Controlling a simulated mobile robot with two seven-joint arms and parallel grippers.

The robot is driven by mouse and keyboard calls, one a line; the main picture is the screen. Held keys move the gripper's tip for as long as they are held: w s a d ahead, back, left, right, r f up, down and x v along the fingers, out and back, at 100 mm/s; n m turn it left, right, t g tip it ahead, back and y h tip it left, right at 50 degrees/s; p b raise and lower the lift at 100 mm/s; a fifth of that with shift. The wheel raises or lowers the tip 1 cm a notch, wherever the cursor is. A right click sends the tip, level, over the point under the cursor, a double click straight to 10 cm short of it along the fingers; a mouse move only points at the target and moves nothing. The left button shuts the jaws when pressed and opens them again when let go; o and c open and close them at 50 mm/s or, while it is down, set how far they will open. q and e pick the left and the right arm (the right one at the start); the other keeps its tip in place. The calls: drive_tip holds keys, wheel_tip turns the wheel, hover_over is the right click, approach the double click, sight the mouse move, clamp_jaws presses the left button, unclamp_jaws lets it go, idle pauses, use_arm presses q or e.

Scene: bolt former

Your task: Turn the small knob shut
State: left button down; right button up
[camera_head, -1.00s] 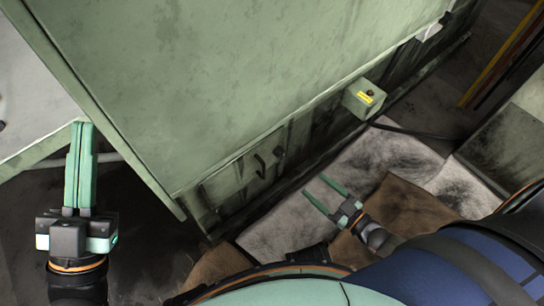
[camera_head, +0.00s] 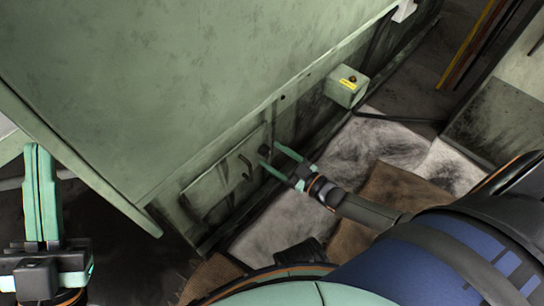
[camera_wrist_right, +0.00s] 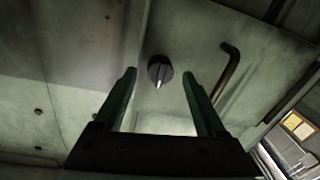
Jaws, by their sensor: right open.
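The small knob (camera_wrist_right: 159,70) is round and black with a pale pointer mark. In the right wrist view it sits on a green panel, ahead of and between my right gripper's fingertips (camera_wrist_right: 160,74), and the pointer faces down. In the head view the knob (camera_head: 265,150) is a dark spot on the machine's lower side. My right gripper (camera_head: 269,153) is open there, with its fingertips close to the knob. I cannot tell whether they touch it. My left gripper (camera_head: 39,148) is at the far left, fingers together, away from the knob.
A bent black handle (camera_wrist_right: 230,70) stands out from the panel right of the knob; it also shows in the head view (camera_head: 245,167). A small green box (camera_head: 346,87) with a yellow label juts from the machine (camera_head: 190,80). Pale sheets (camera_head: 375,150) cover the floor.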

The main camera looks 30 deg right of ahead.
drive_tip(key=shift+w+a, duration=0.2)
drive_tip(key=shift+w, duration=0.3)
clamp_jaws()
idle(0.3)
